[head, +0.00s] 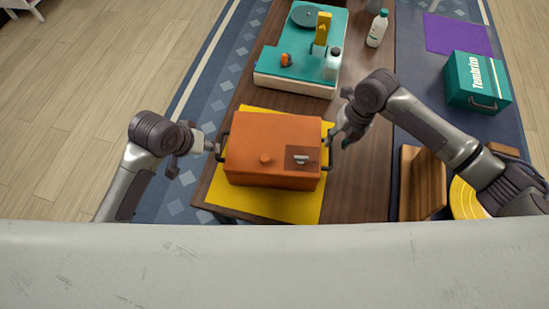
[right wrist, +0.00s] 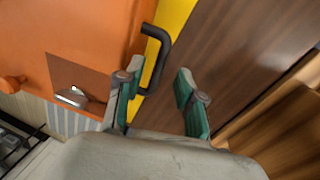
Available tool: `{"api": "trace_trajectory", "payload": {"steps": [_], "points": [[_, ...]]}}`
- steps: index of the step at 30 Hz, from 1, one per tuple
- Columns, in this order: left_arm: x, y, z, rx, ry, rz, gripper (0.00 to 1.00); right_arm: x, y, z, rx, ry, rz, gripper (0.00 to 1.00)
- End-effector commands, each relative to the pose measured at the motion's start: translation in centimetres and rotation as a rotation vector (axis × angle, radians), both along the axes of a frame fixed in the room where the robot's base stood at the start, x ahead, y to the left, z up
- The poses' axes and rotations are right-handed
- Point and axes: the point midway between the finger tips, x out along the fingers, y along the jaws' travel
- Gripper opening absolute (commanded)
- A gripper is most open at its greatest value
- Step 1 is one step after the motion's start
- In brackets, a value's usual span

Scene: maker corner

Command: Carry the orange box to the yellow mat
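The orange box (head: 262,135) rests on the yellow mat (head: 265,205), with mat showing along its front and back edges. It has a dark handle on each side. My left gripper (head: 192,158) is beside the left handle with its fingers spread and seems to hold nothing. My right gripper (head: 340,135) is at the right handle. In the right wrist view the right gripper (right wrist: 158,78) has its fingers apart, with the black handle (right wrist: 160,65) near the left finger and not clamped. Whether that finger touches the handle is unclear.
Behind the box is a teal-topped white unit (head: 295,85) with a yellow upright part. A white bottle (head: 377,28) stands to its right. A teal box (head: 477,82) and purple mat (head: 457,35) lie far right. A wooden piece (head: 422,183) and yellow round item (head: 465,200) are near my right arm.

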Motion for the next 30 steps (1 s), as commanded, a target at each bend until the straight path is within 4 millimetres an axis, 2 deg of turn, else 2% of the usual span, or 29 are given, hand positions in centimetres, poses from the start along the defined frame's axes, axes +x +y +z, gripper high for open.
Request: {"api": "trace_trajectory", "payload": {"steps": [1, 6, 11, 30], "points": [[0.0, 0.0, 0.0, 0.0, 0.0, 0.0, 0.38, 0.1, -0.3, 1.3, 0.0, -0.005, -0.001, 0.38], [0.0, 0.0, 0.0, 0.0, 0.0, 0.0, 0.38, 0.0, -0.8, 4.3, 0.0, -0.003, -0.001, 0.38], [0.0, 0.0, 0.0, -0.001, 0.0, 0.0, 0.38, 0.0, -1.1, 5.8, -0.001, -0.002, -0.001, 0.38], [0.0, 0.0, 0.0, -0.001, -0.001, 0.0, 0.38, -0.1, -1.2, 6.2, -0.001, 0.0, -0.001, 0.38]]}}
